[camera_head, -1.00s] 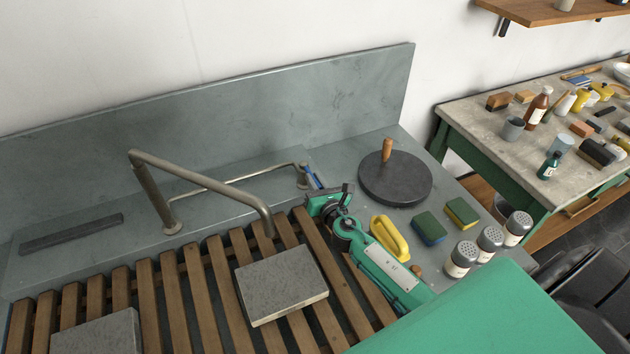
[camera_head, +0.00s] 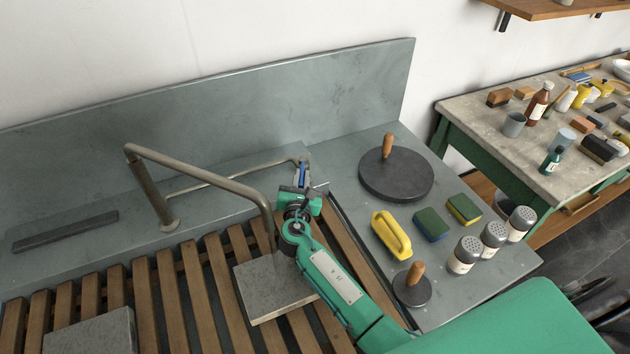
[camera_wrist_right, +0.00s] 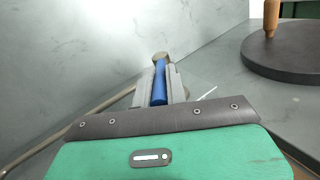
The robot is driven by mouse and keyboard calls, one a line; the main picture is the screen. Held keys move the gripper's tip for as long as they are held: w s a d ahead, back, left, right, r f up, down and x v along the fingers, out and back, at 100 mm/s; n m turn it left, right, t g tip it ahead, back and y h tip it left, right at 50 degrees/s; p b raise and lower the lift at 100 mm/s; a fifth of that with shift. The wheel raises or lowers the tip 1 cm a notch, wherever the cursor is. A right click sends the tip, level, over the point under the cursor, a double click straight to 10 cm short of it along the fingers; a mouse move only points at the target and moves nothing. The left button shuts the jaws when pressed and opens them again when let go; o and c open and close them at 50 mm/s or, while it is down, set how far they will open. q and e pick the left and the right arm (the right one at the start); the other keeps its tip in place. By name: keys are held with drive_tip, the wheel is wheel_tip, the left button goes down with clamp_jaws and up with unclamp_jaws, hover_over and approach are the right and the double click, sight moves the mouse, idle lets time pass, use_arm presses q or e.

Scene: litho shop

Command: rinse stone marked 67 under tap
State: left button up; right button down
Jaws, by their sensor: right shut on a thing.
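A grey stone slab (camera_head: 268,294) lies flat on the wooden slats in the head view, below the end of the tap's bent spout (camera_head: 205,180). My right arm covers its right edge. A second grey slab (camera_head: 92,334) lies at the lower left, cut off by the frame. I can read no number on either. My right gripper (camera_head: 302,182) is shut on the tap's blue lever (camera_head: 303,169) at the back. In the right wrist view the blue lever (camera_wrist_right: 160,82) sits between the fingers (camera_wrist_right: 160,90). I cannot tell whether water runs. My left gripper is out of view.
A dark disc with a wooden handle (camera_head: 395,178), a yellow-handled tool (camera_head: 390,235), sponges (camera_head: 431,224), shakers (camera_head: 465,254) and a small handled disc (camera_head: 412,289) stand to the right. A dark bar (camera_head: 65,232) lies at the left. The slatted rack (camera_head: 195,290) has free room between the slabs.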

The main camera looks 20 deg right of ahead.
drive_tip(key=c, duration=1.4)
unclamp_jaws()
drive_tip(key=shift+c, duration=0.2)
drive_tip(key=shift+s+a+f, duration=0.1)
drive_tip(key=shift+s+a, duration=0.1)
drive_tip(key=shift+s, duration=0.1)
drive_tip(key=b+v, duration=0.3)
drive_tip(key=v, duration=1)
drive_tip(key=shift+s, duration=0.1)
